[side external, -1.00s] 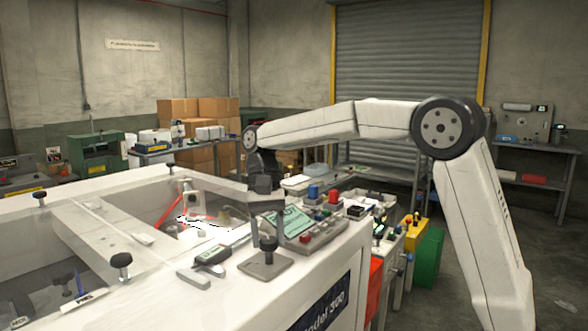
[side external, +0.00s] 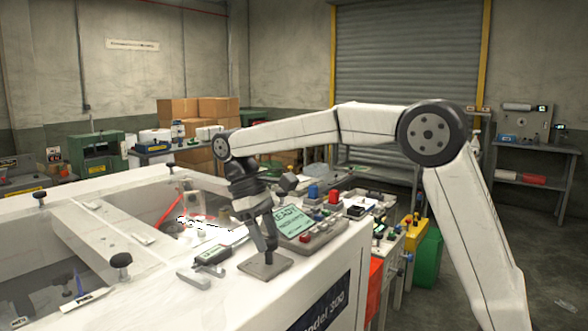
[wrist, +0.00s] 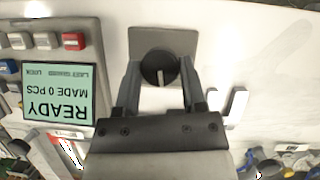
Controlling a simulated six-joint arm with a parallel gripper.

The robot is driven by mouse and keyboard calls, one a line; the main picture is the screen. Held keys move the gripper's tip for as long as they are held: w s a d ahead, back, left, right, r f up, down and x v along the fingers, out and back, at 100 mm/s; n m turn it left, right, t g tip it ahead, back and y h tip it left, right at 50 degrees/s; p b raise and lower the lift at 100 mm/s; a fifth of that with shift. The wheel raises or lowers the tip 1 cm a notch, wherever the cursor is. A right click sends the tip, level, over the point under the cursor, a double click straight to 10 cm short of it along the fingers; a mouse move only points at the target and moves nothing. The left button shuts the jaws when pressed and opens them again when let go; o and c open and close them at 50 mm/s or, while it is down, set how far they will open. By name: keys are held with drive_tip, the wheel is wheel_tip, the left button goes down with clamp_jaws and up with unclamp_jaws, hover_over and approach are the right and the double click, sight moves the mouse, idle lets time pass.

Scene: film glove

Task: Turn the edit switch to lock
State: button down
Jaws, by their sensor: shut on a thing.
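The edit switch is a round black knob (wrist: 153,69) with a pale pointer line, on a grey square plate (wrist: 180,40). In the wrist view the pointer line runs nearly straight up and down in the picture. My gripper (wrist: 160,70) is shut on the knob, one finger on each side. In the side view my gripper (side external: 269,246) reaches down to the plate (side external: 277,265) on the white machine top, and its fingers mostly hide the knob. Markings for the switch positions cannot be read.
A control panel with a green screen (wrist: 58,92) reading READY and MADE 0 PCS sits close beside the switch, with red and blue buttons. A small grey device (side external: 212,254) lies on the other side. An open bay (side external: 60,245) is at left.

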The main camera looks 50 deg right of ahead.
drive_tip(key=n+h, duration=0.1)
drive_tip(key=n, duration=0.2)
drive_tip(key=n+t+h, duration=0.1)
drive_tip(key=n, duration=0.3)
drive_tip(key=shift+a+t, duration=0.15)
drive_tip(key=shift+t, duration=0.15)
idle(0.3)
drive_tip(key=shift+c, duration=0.8)
unclamp_jaws()
drive_tip(key=shift+r, duration=0.1)
drive_tip(key=v, duration=0.7)
drive_tip(key=shift+a+r+h, duration=0.2)
drive_tip(key=shift+a+h, duration=0.05)
drive_tip(key=shift+h, duration=0.05)
